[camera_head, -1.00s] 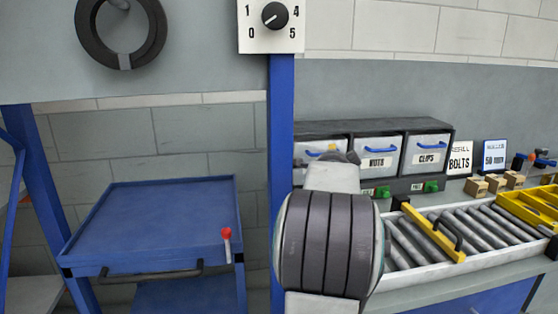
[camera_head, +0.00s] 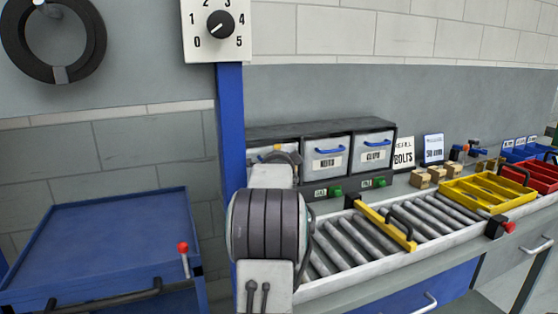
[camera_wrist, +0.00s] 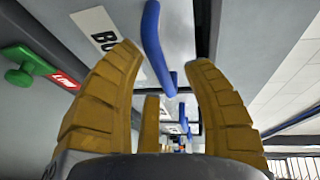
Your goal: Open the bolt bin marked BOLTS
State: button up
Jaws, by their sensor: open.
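The bolt bin shows in the wrist view by its white label (camera_wrist: 94,30), where only "BO" is readable. Its blue bar handle (camera_wrist: 155,45) runs between the fingertips of my gripper (camera_wrist: 163,58). My gripper is open, with yellow fingers on either side of the handle; I cannot tell whether they touch it. In the head view the bolt bin (camera_head: 261,153) is the leftmost in the dark rack, largely hidden by my arm and gripper. It looks shut.
The NUTS bin (camera_head: 324,157) and CLIPS bin (camera_head: 373,153) stand to the right. A green knob (camera_wrist: 20,76) sits beside a red label in the wrist view. A roller conveyor (camera_head: 360,240) with a yellow bar (camera_head: 385,226) lies in front. A blue cart (camera_head: 110,240) stands left.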

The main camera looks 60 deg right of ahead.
jog(key=shift+w+d, duration=0.1)
jog(key=shift+d, duration=0.1)
jog(key=shift+o, duration=0.2)
grip_shut()
dwell(0.4)
